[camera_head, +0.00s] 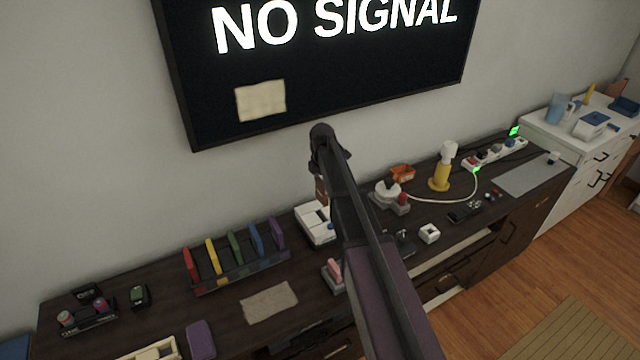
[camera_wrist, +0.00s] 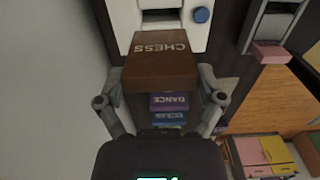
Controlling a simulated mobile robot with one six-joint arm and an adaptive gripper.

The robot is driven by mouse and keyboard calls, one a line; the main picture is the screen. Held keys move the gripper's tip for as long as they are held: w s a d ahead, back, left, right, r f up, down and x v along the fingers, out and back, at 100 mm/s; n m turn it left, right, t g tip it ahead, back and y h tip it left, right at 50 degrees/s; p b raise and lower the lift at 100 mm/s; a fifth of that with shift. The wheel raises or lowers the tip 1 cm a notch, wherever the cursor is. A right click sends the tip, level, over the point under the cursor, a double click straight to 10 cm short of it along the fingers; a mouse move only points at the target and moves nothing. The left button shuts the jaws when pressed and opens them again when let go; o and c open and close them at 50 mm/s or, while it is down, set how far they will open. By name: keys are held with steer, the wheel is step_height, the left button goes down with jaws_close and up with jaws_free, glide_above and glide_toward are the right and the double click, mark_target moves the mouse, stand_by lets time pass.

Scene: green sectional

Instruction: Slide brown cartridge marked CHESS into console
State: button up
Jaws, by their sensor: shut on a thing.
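The brown cartridge marked CHESS (camera_wrist: 160,62) is held between the two fingers of my gripper (camera_wrist: 160,85) in the wrist view. The white console (camera_wrist: 120,18), with a dark slot (camera_wrist: 162,16) and a blue button (camera_wrist: 201,15), lies just beyond the cartridge's far edge. The cartridge appears outside the slot; the exact gap is hard to judge. In the head view the console (camera_head: 312,224) stands on the dark cabinet, partly hidden by my arm. A small brown part of the cartridge (camera_head: 321,188) shows above it; my gripper is mostly hidden there.
A rack (camera_head: 240,272) of several coloured cartridges stands left of the console. A grey stand with a pink item (camera_head: 335,272) is close in front. A grey cloth (camera_head: 269,302) lies on the dark cabinet (camera_head: 130,325). A screen (camera_head: 330,70) hangs on the wall behind.

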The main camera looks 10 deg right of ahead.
mark_target(322, 196)
steer(key=shift+f+b, duration=2.85)
steer(key=shift+b, duration=0.05)
steer(key=shift+f+b, duration=2.6)
steer(key=shift+f, duration=0.05)
stand_by(0.7)
steer(key=o, duration=0.8)
steer(key=shift+r, duration=0.1)
steer(key=shift+r, duration=0.2)
step_height(322, 196, up, 10)
steer(key=p, duration=1.1)
steer(key=shift+r, duration=0.25)
